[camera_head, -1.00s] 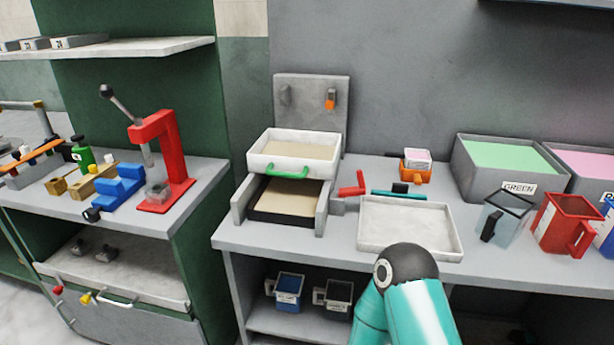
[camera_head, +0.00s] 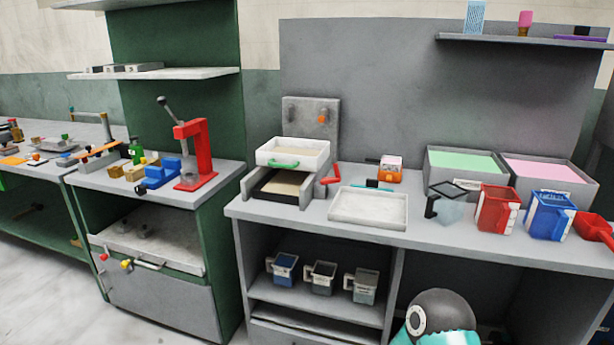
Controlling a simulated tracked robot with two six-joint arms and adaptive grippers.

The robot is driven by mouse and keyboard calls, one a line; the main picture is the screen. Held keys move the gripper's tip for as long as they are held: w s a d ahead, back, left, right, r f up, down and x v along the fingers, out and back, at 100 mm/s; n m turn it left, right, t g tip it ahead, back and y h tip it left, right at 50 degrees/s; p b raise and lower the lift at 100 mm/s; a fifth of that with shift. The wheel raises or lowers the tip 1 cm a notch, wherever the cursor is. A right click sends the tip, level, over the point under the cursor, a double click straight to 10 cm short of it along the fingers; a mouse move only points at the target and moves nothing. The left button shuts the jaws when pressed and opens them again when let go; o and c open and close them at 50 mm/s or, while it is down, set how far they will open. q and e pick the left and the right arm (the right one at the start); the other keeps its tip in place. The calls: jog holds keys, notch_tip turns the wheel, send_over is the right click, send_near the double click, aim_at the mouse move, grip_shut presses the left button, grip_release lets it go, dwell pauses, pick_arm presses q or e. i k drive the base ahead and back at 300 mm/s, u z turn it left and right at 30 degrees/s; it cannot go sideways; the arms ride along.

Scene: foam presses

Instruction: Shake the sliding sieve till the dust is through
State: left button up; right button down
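The sliding sieve is a white square tray (camera_head: 310,151) with a green handle (camera_head: 284,164) at its front. It sits on a grey frame (camera_head: 256,183) on the bench. Tan powder (camera_head: 290,154) shows inside the sieve. Below it a dark tray (camera_head: 263,190) also holds tan powder (camera_head: 284,184). Whether any powder is falling cannot be seen. Neither gripper is in view. Only a teal and dark grey joint of one of my arms shows at the bottom right, well away from the sieve.
A shallow white tray (camera_head: 369,220) lies right of the sieve. Further right stand a clear jug (camera_head: 452,210), a red jug (camera_head: 494,213), a blue jug (camera_head: 547,215) and bins of green (camera_head: 465,162) and pink foam. A red press (camera_head: 199,150) stands left. Several mugs sit on the lower shelf.

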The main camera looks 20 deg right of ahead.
aim_at(306, 155)
jog(key=z, duration=0.75)
jog(key=k, duration=0.1)
jog(key=z, duration=0.3)
jog(key=i, duration=0.85)
jog(key=z, duration=0.05)
